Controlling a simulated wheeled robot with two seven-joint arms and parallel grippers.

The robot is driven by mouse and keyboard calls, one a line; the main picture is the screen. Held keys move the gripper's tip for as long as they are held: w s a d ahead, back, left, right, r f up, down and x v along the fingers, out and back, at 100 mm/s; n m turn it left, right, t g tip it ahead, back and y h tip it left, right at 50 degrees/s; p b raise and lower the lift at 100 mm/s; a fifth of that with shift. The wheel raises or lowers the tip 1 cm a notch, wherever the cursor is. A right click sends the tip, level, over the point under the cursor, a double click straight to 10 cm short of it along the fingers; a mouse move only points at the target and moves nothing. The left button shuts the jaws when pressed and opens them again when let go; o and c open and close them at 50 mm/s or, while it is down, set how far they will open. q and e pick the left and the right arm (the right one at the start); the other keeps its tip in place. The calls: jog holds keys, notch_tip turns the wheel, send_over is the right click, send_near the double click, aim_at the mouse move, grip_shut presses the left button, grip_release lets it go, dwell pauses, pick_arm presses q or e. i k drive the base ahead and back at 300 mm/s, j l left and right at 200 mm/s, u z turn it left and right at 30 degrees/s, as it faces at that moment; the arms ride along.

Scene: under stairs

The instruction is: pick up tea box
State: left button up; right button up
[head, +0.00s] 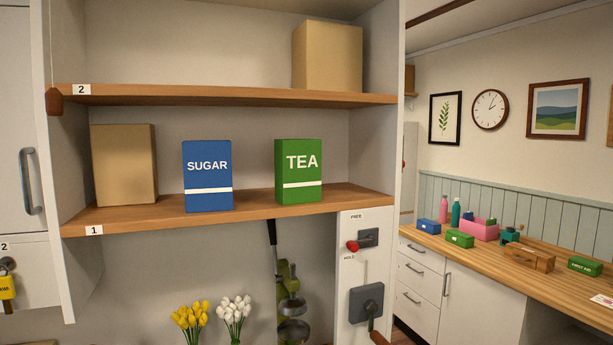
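The tea box (299,172) is a green upright box with "TEA" in white letters and a white stripe. It stands on the right part of the lower wooden shelf (255,211), the one labelled 1. A gap separates it from the blue sugar box (208,175) to its left. Neither of my grippers shows in the head view.
A plain brown box (124,165) stands at the left of the lower shelf, another brown box (328,57) on the upper shelf (220,96) above the tea. A white side panel (384,110) closes the right side. Flowers (233,313) stand below.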

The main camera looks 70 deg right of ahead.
aim_at(298, 162)
jog(key=z, duration=0.4)
jog(key=l+z, duration=0.1)
jog(key=z, duration=1.1)
jog(key=l+z, duration=0.1)
jog(key=z, duration=0.35)
